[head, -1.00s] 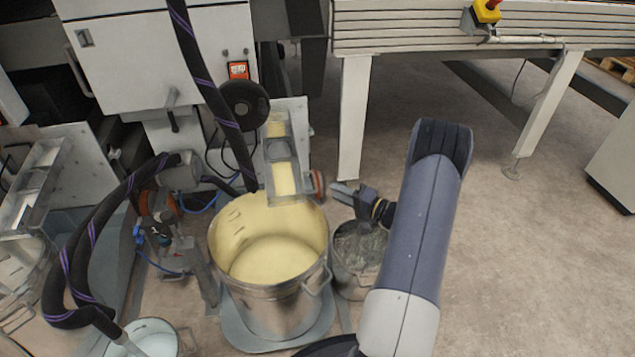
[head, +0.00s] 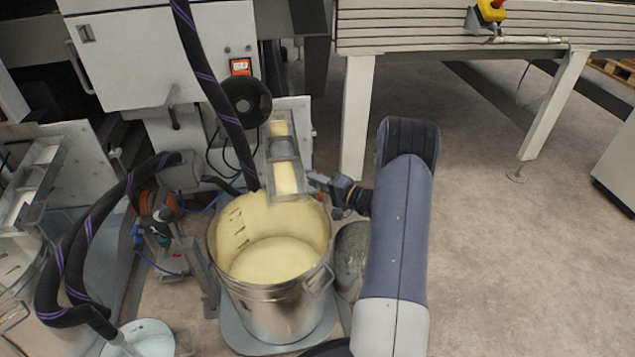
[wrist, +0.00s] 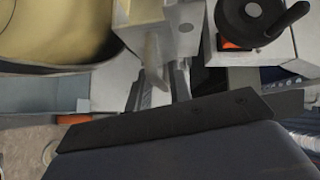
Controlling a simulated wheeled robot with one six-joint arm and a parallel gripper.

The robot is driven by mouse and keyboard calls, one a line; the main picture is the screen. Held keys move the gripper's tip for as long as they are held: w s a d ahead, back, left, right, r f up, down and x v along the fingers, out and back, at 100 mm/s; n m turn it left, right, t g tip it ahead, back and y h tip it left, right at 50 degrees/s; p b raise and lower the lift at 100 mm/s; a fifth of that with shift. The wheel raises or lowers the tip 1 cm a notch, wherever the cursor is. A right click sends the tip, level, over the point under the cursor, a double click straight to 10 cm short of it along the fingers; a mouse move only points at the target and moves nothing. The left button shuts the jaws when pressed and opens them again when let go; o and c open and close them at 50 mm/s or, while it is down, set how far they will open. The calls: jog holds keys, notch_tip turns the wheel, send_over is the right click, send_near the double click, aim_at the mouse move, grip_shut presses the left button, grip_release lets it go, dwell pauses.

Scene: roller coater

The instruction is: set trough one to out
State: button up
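A grey trough (head: 284,165) with yellow liquid in it slopes down over the big steel pot. A second, similar trough (head: 28,192) is at the far left; I cannot tell which is numbered one. My gripper (head: 313,180) is at the right side of the nearer trough's lower end, covering the spot of its red knob. In the wrist view my fingers (wrist: 160,85) point at the trough end (wrist: 165,30), where a blurred grey piece lies in front of them. I cannot tell whether they touch or grip it.
The steel pot (head: 236,277) with yellow contents stands under the trough. A smaller metal bucket (head: 350,258) stands beside it. A black handwheel (head: 246,97) is close above on the machine. Black hoses (head: 75,240) hang left. Floor at right is open.

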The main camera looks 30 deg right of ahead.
grip_shut()
